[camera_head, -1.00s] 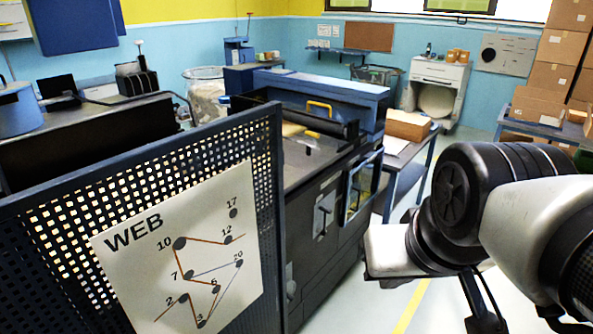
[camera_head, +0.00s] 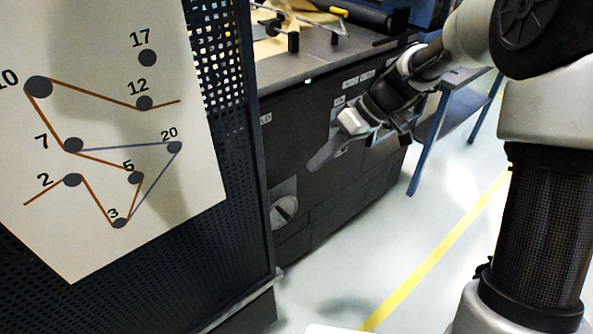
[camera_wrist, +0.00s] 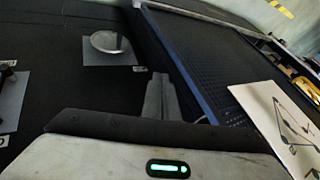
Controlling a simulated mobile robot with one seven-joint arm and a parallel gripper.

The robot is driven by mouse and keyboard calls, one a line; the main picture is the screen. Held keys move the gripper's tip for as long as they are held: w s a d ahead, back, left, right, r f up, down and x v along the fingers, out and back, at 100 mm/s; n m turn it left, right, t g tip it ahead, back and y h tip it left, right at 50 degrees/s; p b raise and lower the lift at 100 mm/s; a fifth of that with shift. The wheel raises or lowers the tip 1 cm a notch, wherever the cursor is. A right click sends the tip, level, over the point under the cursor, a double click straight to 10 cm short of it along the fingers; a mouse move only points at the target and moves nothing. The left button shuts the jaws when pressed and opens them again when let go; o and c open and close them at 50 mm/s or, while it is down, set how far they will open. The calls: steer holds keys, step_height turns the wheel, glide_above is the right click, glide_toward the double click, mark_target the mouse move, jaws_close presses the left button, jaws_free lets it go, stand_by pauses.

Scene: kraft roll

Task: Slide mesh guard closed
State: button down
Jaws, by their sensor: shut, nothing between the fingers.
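The mesh guard (camera_head: 218,75) is a dark blue perforated panel at the left of the head view, carrying a white diagram sheet (camera_head: 110,185). In the wrist view the mesh guard (camera_wrist: 215,65) runs diagonally on the right, with a blue edge frame. My gripper (camera_head: 313,166) is shut and empty in front of the dark machine front, right of the guard's edge and apart from it in the head view. In the wrist view my gripper (camera_wrist: 160,80) points along the machine front, left of the guard's frame. No handle on the guard is clearly visible.
The dark machine (camera_head: 310,215) has a round silver dial (camera_head: 285,210) low on its front. The dial (camera_wrist: 105,42) also shows in the wrist view. A blue-legged table (camera_head: 428,135) stands beyond. The floor (camera_head: 400,250) with its yellow line is open in front.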

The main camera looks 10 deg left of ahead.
steer(key=s+a+f+b, duration=0.2)
steer(key=s+a+f, duration=0.2)
steer(key=a+f, duration=0.3)
steer(key=shift+s+a+f, duration=0.15)
steer(key=shift+a+f, duration=0.25)
steer(key=shift+a, duration=0.35)
steer(key=shift+a, duration=0.1)
